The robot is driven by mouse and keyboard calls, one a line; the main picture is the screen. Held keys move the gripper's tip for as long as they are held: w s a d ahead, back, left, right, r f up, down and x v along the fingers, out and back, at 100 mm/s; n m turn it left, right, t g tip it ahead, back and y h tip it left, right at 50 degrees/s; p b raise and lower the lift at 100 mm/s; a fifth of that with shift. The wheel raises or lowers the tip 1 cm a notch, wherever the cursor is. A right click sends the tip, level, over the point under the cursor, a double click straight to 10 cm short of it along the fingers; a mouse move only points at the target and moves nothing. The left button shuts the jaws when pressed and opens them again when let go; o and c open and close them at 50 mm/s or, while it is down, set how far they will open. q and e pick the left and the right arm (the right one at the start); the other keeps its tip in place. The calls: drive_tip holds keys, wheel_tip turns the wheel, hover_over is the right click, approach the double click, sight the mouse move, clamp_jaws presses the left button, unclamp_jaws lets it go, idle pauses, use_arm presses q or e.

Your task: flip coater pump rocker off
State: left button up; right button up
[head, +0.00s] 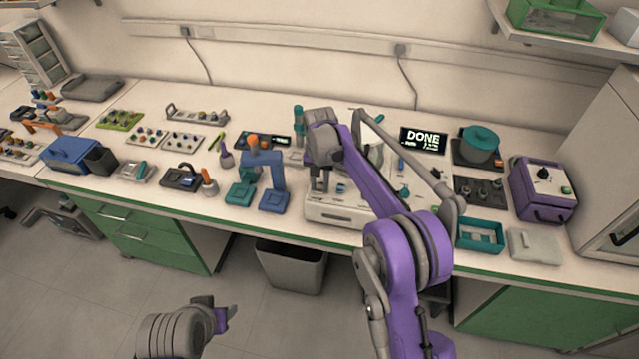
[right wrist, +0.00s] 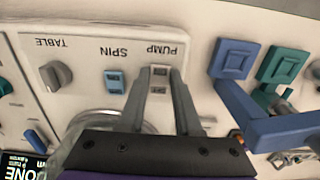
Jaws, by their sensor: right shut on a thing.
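The coater (head: 345,213) is a pale box on the bench, mostly behind my right arm in the head view. In the right wrist view its panel (right wrist: 88,62) shows upside-down labels PUMP, SPIN and TABLE. The grey pump rocker (right wrist: 159,72) is under the PUMP label. My right gripper (right wrist: 160,80) has its two grey fingers at the rocker, one on either side, shut on it. In the head view the right gripper (head: 320,188) is small over the coater, and the rocker cannot be made out. My left gripper (head: 226,316) hangs low over the floor, its jaws unclear.
The blue spin rocker (right wrist: 114,81) and grey table knob (right wrist: 55,75) sit beside the pump rocker. A blue stand (head: 272,195) and teal stand (head: 243,188) are close left of the coater. A screen (head: 424,139) reads DONE. A teal tray (head: 480,235) lies to the right.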

clamp_jaws()
drive_tip(key=shift+w+r+g+p, duration=0.15)
drive_tip(key=shift+g+p, duration=0.2)
drive_tip(key=shift+g, duration=0.05)
drive_tip(key=shift+w+d+g, duration=0.1)
drive_tip(key=shift+g, duration=0.2)
drive_tip(key=o, duration=1)
unclamp_jaws()
drive_tip(key=shift+c, duration=0.2)
